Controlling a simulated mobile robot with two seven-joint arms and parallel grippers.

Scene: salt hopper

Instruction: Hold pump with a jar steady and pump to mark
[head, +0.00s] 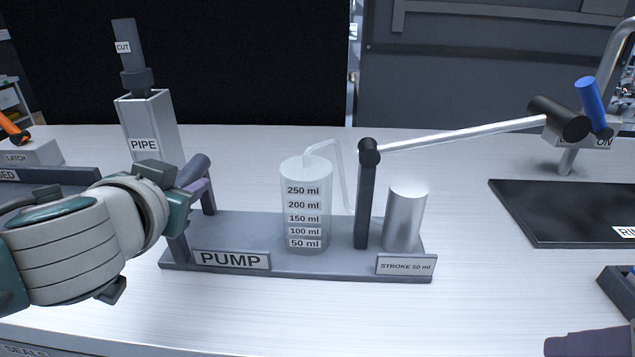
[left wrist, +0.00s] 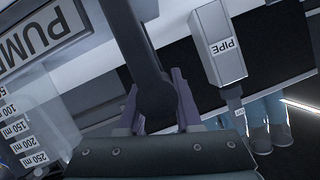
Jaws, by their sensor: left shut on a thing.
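The grey pump base (head: 340,262) stands on the bench with a PUMP label. A clear jar (head: 318,176) marked 50 to 250 ml stands upright on it; I cannot make out any liquid level. A bent clear spout (head: 337,160) reaches the jar's top. The pump lever (head: 460,134) slopes up rightward from its post to a black grip (head: 560,118), which no gripper touches. My left gripper (head: 190,195) is shut on the dark pump handle (head: 197,168) at the base's left end; the left wrist view shows its purple fingers (left wrist: 158,105) around it.
A grey PIPE stand (head: 150,125) rises behind my left gripper. A black mat (head: 565,215) and a tap with a blue handle (head: 592,95) are at the right, the tap near the lever grip. The bench in front of the pump is clear.

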